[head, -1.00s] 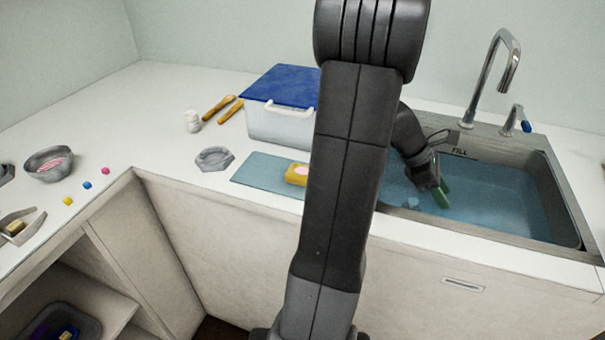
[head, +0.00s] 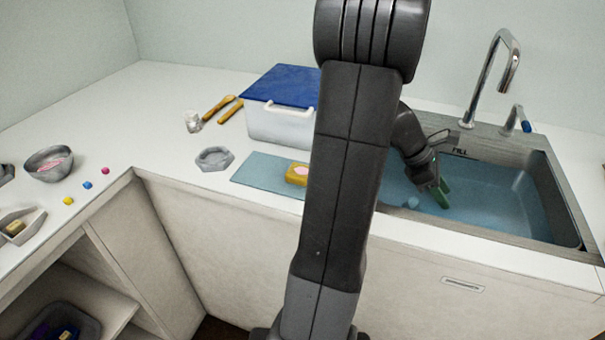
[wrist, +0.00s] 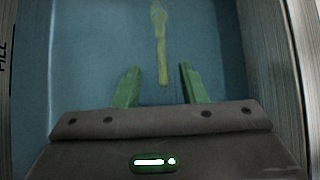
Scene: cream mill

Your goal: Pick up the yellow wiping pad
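A yellow block with a pinkish top, which looks like the yellow wiping pad (head: 296,174), lies on the light blue mat (head: 255,170) on the counter. My arm hides part of the mat's right side. My gripper (head: 441,193) is well to the right of the pad, pointing down into the sink. In the wrist view its green fingers (wrist: 158,72) are apart with nothing held. A long yellowish utensil (wrist: 161,50) lies in the blue sink, its end showing between and beyond the fingertips. The pad is not in the wrist view.
The sink (head: 500,200) has a grey rim and a tall tap (head: 493,75). A white tub with a blue lid (head: 283,85) stands behind the mat. A grey dish (head: 214,158) is left of the mat. The counter front between dish and corner is clear.

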